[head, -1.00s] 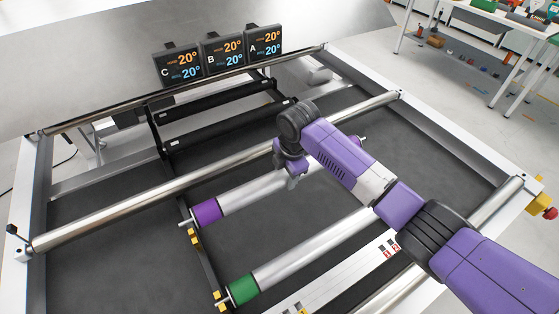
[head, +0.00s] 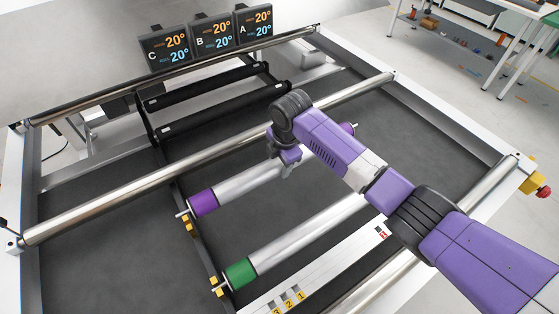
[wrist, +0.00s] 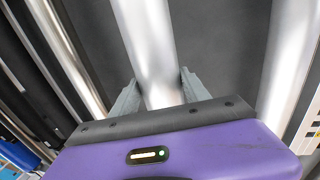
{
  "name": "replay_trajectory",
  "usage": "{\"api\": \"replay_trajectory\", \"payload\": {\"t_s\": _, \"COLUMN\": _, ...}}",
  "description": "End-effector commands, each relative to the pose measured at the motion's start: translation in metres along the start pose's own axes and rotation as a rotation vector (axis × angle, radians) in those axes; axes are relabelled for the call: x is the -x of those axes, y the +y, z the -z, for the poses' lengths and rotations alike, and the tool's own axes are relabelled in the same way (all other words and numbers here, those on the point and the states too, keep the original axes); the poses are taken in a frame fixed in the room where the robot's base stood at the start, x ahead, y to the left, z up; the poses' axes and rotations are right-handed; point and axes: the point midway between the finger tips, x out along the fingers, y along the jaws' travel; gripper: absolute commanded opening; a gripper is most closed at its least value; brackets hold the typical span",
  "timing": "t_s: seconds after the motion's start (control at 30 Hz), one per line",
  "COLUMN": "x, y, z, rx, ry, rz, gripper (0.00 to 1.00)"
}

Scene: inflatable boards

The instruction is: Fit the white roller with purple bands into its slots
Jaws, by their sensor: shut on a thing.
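The white roller (head: 248,179) with purple bands lies across the dark bed, parallel to the green-banded roller. Its near purple band (head: 202,203) and end pin are beside the yellow slot brackets (head: 187,224) on the black rail. I cannot tell whether the pin sits in a slot. Its far end is partly hidden behind my arm, with a tip (head: 352,127) showing. My gripper (head: 288,168) is shut on the roller's white middle. In the wrist view the roller (wrist: 147,42) runs between the two grey fingers of my gripper (wrist: 157,88).
The green-banded roller (head: 300,238) lies in front, with yellow brackets (head: 216,287) at its left end. A long steel bar (head: 130,204) crosses behind. Black rollers (head: 205,121) and three displays (head: 213,43) stand at the back. A numbered white strip (head: 325,270) lies in front.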

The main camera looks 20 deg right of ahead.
Motion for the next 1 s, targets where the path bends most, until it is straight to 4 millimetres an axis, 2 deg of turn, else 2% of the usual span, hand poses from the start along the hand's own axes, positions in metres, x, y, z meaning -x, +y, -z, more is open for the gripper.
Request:
{"api": "replay_trajectory", "payload": {"t_s": 0.2, "x": -0.019, "y": -0.003, "z": 0.000, "rx": -0.001, "ry": 0.001, "rz": -0.003, "gripper": 0.00}}
{"api": "replay_trajectory", "payload": {"t_s": 0.4, "x": -0.027, "y": -0.005, "z": 0.000, "rx": -0.001, "ry": 0.001, "rz": -0.003, "gripper": 0.00}}
{"api": "replay_trajectory", "payload": {"t_s": 1.0, "x": -0.028, "y": -0.005, "z": 0.000, "rx": 0.000, "ry": 0.000, "rz": -0.003, "gripper": 0.00}}
